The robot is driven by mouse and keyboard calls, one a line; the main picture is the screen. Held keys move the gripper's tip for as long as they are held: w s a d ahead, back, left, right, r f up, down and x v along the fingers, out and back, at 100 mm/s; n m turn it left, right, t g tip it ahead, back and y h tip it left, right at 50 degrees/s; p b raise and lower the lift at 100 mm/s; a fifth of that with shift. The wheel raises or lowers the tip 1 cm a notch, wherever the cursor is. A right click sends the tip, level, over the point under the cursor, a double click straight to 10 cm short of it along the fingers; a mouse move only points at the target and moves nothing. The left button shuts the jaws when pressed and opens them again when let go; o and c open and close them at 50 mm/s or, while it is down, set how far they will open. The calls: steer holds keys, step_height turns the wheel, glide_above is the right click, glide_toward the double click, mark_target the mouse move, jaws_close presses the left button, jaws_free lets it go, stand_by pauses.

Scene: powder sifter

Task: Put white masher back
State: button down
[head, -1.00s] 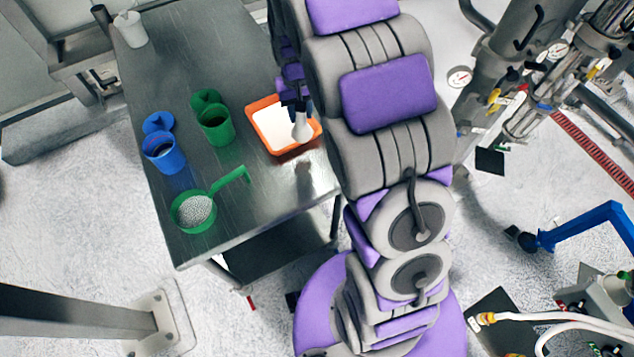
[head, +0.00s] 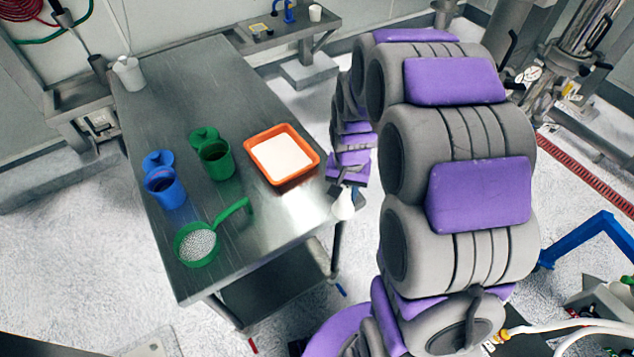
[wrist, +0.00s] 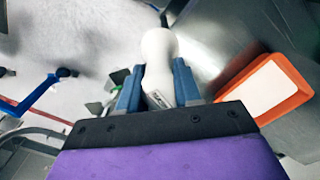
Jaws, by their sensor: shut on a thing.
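The white masher (head: 343,205) is in my gripper (head: 346,187), off the right edge of the metal table in the head view. In the wrist view the masher (wrist: 158,60) stands out between the two blue-grey fingers of my gripper (wrist: 158,85), which is shut on it. Its rounded white end points away from my wrist. The white container (head: 129,74) stands at the table's far left corner; its inside is too small to make out.
The metal table (head: 215,95) holds an orange tray (head: 262,175) with white contents, a green container (head: 215,158), a blue container (head: 165,187) and a green sieve (head: 183,255) with pale grains. The table's far half is mostly clear. A side bench (head: 290,38) stands behind.

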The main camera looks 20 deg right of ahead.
steer(key=w+a+f+b, duration=0.2)
steer(key=w+a+f, duration=0.1)
steer(key=w, duration=0.5)
steer(key=shift+w+a+f, duration=0.2)
steer(key=shift+f, duration=0.5)
steer(key=c, duration=1.2)
jaws_free()
steer(key=shift+f, duration=0.1)
steer(key=shift+c, duration=0.2)
steer(key=o, duration=0.5)
steer(key=shift+a, duration=0.45)
steer(key=shift+c, duration=0.2)
steer(key=shift+d, duration=0.1)
